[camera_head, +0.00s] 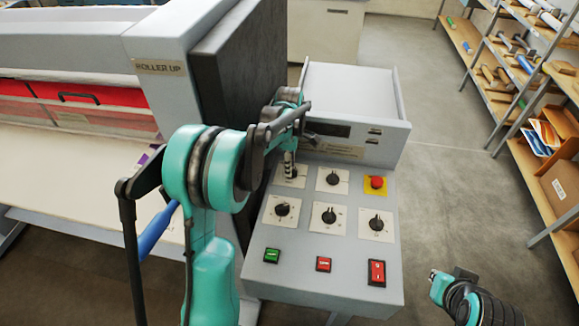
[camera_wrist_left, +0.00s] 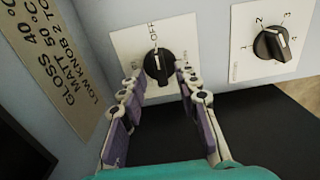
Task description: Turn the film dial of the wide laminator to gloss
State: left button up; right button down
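The laminator's grey control panel (camera_head: 326,255) carries several black dials on white plates. My left gripper (camera_head: 290,168) is over the top-left dial in the head view and partly hides it. In the left wrist view this black dial (camera_wrist_left: 159,66) has "OFF" printed above it, and its white pointer mark points up towards that word. The gripper's two fingers (camera_wrist_left: 157,82) are open, one on each side of the dial's lower part; contact cannot be told. Which dial is the film dial cannot be read. My right gripper (camera_head: 450,275) is low at the right, away from the panel, its opening unclear.
A sign (camera_wrist_left: 53,62) beside the dial reads gloss 40 °C, matt 50 °C. A neighbouring numbered dial (camera_wrist_left: 271,44) is to the right. A red stop button (camera_head: 376,183) and green and red push switches are on the panel. Shelves (camera_head: 520,110) stand at the right; floor between is clear.

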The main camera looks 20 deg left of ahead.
pick_arm(q)
jog(key=shift+f, duration=0.35)
grip_shut()
